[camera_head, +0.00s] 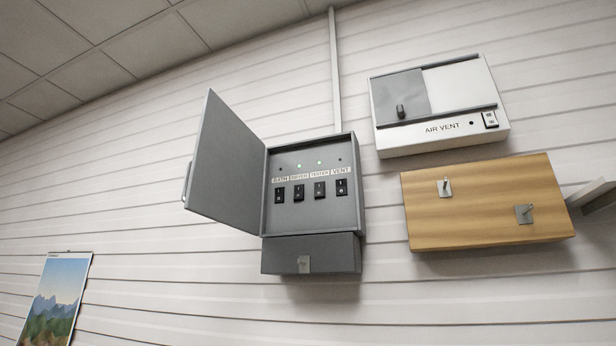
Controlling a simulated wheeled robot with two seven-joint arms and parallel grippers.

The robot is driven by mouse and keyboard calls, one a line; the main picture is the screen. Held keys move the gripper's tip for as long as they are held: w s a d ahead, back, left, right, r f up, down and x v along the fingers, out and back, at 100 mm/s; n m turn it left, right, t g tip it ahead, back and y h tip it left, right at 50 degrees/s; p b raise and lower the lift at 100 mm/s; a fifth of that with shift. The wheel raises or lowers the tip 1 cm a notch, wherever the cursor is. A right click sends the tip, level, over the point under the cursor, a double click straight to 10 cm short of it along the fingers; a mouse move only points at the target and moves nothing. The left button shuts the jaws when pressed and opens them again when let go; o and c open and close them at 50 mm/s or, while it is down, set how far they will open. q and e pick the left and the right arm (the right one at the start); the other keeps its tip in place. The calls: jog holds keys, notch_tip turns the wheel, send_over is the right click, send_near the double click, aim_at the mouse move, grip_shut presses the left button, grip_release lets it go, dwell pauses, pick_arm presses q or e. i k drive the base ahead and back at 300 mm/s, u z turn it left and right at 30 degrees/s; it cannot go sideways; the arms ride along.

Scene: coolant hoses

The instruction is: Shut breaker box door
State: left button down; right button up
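The grey breaker box (311,224) is mounted on the wall near the middle of the head view. Its door (228,165) is hinged on the left side of the box and stands wide open, swung out to the left. A small handle (187,181) sits on the door's outer left edge. Inside the box is a row of several black switches (319,189) under labels, with small indicator lights above, at least one lit green. Neither of my grippers shows in this view.
A white air vent unit (440,104) and a wooden board with two metal hooks (485,205) hang to the right. A grey lower compartment (311,254) sits under the box. A conduit (335,70) runs up. A landscape picture (55,299) hangs lower left. The wall left of the door is clear.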

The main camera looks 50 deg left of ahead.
aim_at(223, 179)
jog(key=z, duration=1.85)
jog(key=k, duration=2.2)
jog(key=u, duration=2.35)
jog(key=i, duration=0.3)
jog(key=z, duration=0.2)
